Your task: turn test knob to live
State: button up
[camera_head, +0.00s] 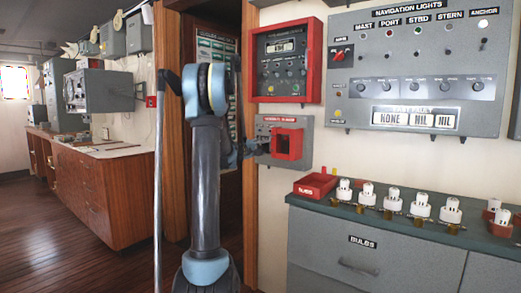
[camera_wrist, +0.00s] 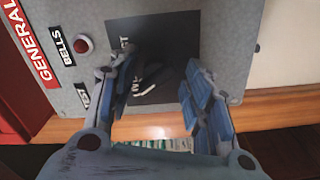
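The alarm panel (camera_head: 297,124) is a small grey box with a red square guard on the wall in the head view. In the wrist view the grey panel (camera_wrist: 220,30) appears turned sideways, with a black plate (camera_wrist: 158,35). The black test knob (camera_wrist: 152,84) appears on this plate, close to the left finger; its pointer direction is unclear. White letters beside it are partly hidden. My gripper (camera_wrist: 160,68) is open, its blue-padded fingers either side of the knob. Whether a finger touches it cannot be told. In the head view my gripper (camera_head: 250,147) is at the panel's left side, mostly behind my arm.
A red button (camera_wrist: 85,43) sits near the "BELLS" label. A red-framed panel (camera_head: 286,60) hangs above. The navigation lights panel (camera_head: 415,65) is to the right. A counter (camera_head: 375,215) with several bulbs and a red tray (camera_head: 314,185) stands below. A wooden door frame (camera_head: 249,205) is beside my arm.

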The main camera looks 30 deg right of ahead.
jog(key=shift+s, duration=0.15)
jog(key=v, duration=1.1)
jog(key=shift+a, duration=0.45)
jog(key=s+a+f+g+y, duration=0.1)
jog(key=s+a+f+y, duration=0.4)
jog(key=s+a+f, duration=0.4)
jog(key=s+a+f+g+y, duration=0.2)
jog(key=s+a+f+y, duration=0.4)
jog(key=s+a, duration=1)
jog(key=s+a+f+g+y, duration=0.1)
jog(key=s+a+f+y, duration=0.4)
jog(key=s+a+f, duration=0.7)
jog(key=a+f, duration=0.1)
jog(key=a, duration=0.3)
jog(key=shift+s+m+g+y, duration=0.3)
jog(key=shift+s+g, duration=0.1)
